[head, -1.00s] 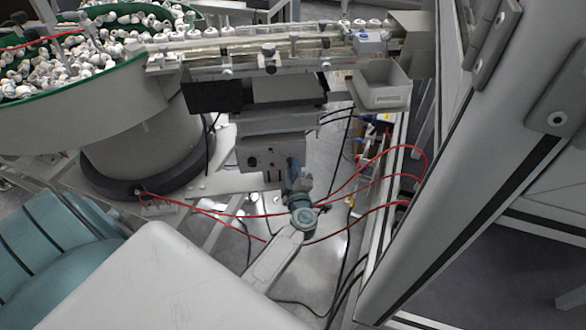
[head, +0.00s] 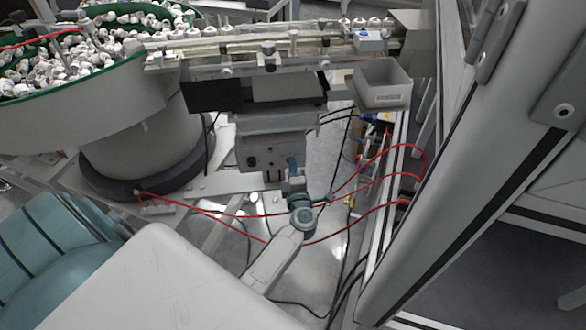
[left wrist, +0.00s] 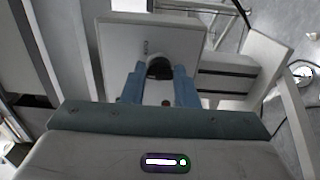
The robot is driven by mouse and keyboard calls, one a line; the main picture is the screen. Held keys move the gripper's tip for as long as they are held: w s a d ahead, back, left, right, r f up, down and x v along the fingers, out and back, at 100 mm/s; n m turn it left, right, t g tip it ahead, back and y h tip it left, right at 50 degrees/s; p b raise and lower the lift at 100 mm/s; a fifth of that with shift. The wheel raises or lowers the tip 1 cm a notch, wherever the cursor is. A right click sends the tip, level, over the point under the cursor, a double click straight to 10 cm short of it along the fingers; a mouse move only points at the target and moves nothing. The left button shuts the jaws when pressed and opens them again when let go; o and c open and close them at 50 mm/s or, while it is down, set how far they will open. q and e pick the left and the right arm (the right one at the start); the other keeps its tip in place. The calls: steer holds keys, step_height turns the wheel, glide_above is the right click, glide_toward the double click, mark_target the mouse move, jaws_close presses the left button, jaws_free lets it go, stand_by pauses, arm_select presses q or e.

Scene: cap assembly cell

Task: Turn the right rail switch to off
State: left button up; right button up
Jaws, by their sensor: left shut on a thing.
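The right rail switch is a dark round knob (left wrist: 159,69) on the face of a pale grey control box (left wrist: 115,50). In the head view the same box (head: 256,146) hangs under the rail, and a small dark knob (head: 252,161) shows on its left part. My left gripper (head: 291,160) is at the right part of the box face and hides the right switch there. In the left wrist view the two blue fingers of my left gripper (left wrist: 159,82) are shut on the dark knob, one on each side. The knob's pointer direction cannot be read. My right gripper is out of view.
The rail (head: 300,42) runs above the box to a grey bin (head: 382,85) at right. A bowl feeder full of caps (head: 80,55) stands at left. Red cables (head: 385,155) loop close to my left arm. A thick grey frame post (head: 455,190) borders the right.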

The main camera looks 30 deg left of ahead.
arm_select(q)
steer(key=o, duration=1)
steer(key=b+v, duration=0.2)
steer(key=v, duration=0.8)
steer(key=shift+s+d, duration=0.25)
steer(key=shift+s, duration=0.1)
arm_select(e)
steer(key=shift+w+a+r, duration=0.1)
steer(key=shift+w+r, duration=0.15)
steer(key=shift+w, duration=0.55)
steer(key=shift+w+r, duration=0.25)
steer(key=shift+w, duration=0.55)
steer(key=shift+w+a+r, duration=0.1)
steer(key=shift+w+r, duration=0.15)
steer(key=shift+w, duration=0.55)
